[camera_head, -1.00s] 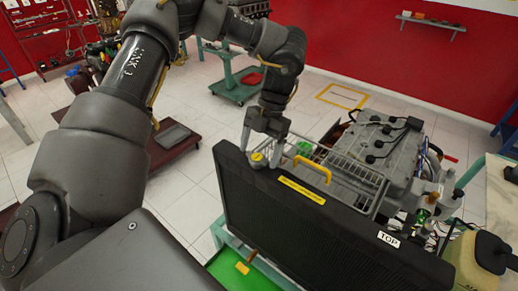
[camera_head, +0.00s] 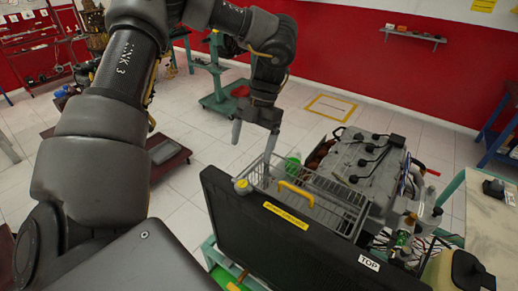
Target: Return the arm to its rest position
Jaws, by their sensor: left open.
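My left arm comes in from the left and reaches over the scene. Its gripper (camera_head: 253,140) points down with its two fingers apart, empty, above and behind the radiator's left end. The black radiator (camera_head: 285,240) stands upright at the front of the engine trainer, with a yellow label and a "TOP" label on it. A yellow cap (camera_head: 242,186) sits at its upper left corner, below the gripper and apart from it. My right gripper is not in view.
A wire basket with a yellow handle (camera_head: 296,193) lies behind the radiator, next to the grey engine (camera_head: 365,165). A green wheeled stand (camera_head: 222,95) and a dark red cart (camera_head: 168,165) stand behind and left. A pale bench (camera_head: 485,215) is at right. Open tiled floor lies between them.

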